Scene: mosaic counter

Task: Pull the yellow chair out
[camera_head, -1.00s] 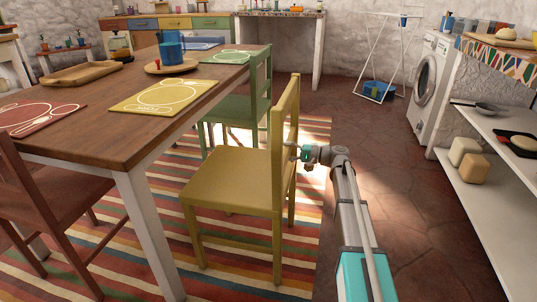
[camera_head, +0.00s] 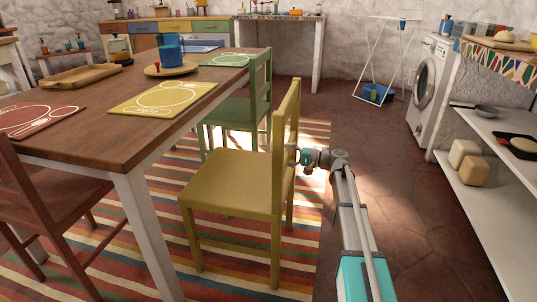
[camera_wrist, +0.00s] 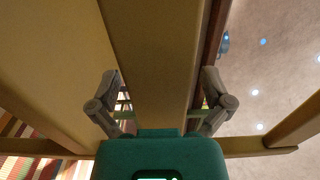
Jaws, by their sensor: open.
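The yellow chair (camera_head: 232,182) stands upright on the striped rug, its seat facing the long side of the table (camera_head: 150,120). Its back is toward my arm. My gripper (camera_head: 296,156) is at the outer side of the chair's back, about halfway up. In the wrist view my gripper (camera_wrist: 160,88) is open, with one finger on each side of a yellow bar of the chair back (camera_wrist: 152,50). Small gaps seem to show beside the fingers, but I cannot tell whether they touch it.
A green chair (camera_head: 259,90) stands just beyond the yellow one, and a red-brown chair (camera_head: 55,205) is at the table's near end. A white shelf unit (camera_head: 490,200) and a washing machine (camera_head: 430,90) line the right side. The tiled floor (camera_head: 400,190) between is clear.

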